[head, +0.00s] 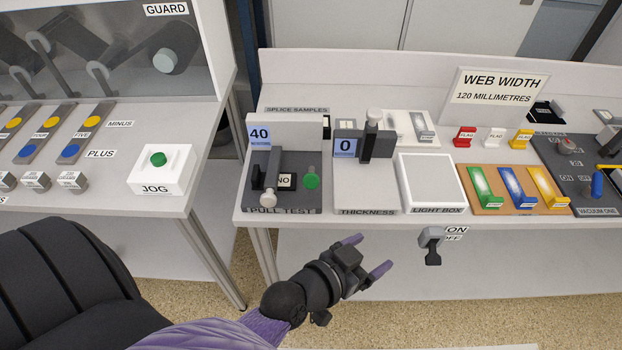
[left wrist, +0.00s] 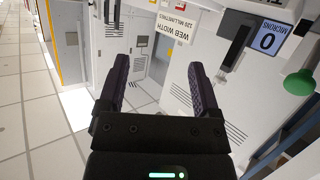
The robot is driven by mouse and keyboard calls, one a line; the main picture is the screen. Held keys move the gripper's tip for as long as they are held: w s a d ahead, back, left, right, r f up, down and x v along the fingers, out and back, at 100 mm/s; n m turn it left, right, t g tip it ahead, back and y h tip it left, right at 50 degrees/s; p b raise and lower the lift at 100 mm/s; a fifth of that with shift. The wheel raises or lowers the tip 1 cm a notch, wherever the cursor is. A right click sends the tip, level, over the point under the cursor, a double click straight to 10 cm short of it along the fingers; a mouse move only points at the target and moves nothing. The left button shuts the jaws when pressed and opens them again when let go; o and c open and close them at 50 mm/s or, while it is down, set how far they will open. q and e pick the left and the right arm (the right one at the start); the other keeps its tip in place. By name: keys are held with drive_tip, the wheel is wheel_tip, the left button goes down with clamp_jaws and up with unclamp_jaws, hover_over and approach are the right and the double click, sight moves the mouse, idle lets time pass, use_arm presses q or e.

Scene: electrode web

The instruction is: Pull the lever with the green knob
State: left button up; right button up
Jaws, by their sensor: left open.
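The green knob (head: 311,181) sits at the right side of the dark grey pull test unit (head: 288,198), by a short light post. It also shows large at the right edge of the left wrist view (left wrist: 299,82). My left gripper (head: 367,254) is open and empty, in front of the bench's front edge and to the lower right of the knob, apart from it. In the left wrist view both fingers (left wrist: 158,85) stand wide apart with nothing between them. My right gripper is not in view.
A pale-knobbed lever (head: 268,199) stands left of the green knob. The thickness gauge (head: 370,145) and light box (head: 432,183) are to the right. A dark ON/OFF switch (head: 432,240) juts from the bench front. A green JOG button (head: 158,159) is on the left table.

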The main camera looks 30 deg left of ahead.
use_arm(q)
drive_tip(key=w+a+r+n+t+y, duration=0.1)
drive_tip(key=w+a+n+t+y, duration=0.2)
drive_tip(key=a+n+t+y, duration=0.15)
drive_tip(key=n+g+y, duration=0.3)
drive_tip(key=n+y, duration=0.2)
drive_tip(key=y, duration=0.5)
approach(311, 184)
drive_tip(key=b+x, duration=0.2)
drive_tip(key=x, duration=0.8)
drive_tip(key=shift+w+a+f, duration=0.1)
drive_tip(key=shift+w+a, duration=0.15)
drive_tip(key=shift+w, duration=0.05)
clamp_jaws()
